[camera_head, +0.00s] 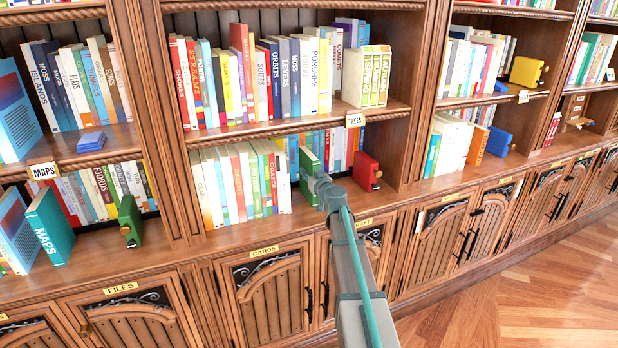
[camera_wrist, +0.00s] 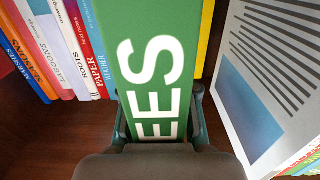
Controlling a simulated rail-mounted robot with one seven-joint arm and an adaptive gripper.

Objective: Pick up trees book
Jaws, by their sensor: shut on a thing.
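The trees book is a green book with white letters "EES" showing on its spine (camera_wrist: 155,70) in the wrist view. In the head view a green book (camera_head: 309,160) stands at the right part of the lower shelf, in front of my gripper (camera_head: 318,184). In the wrist view my gripper (camera_wrist: 158,120) has one finger on each side of the spine and is shut on the book. The book looks upright. Its lower end and the start of its title are hidden by the gripper.
Several books (camera_wrist: 70,50) stand close behind it to the left in the wrist view, and a pale book with a blue panel (camera_wrist: 252,110) is close on the right. A red bookend (camera_head: 367,171) stands right of the book. The shelf above (camera_head: 290,125) overhangs this space.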

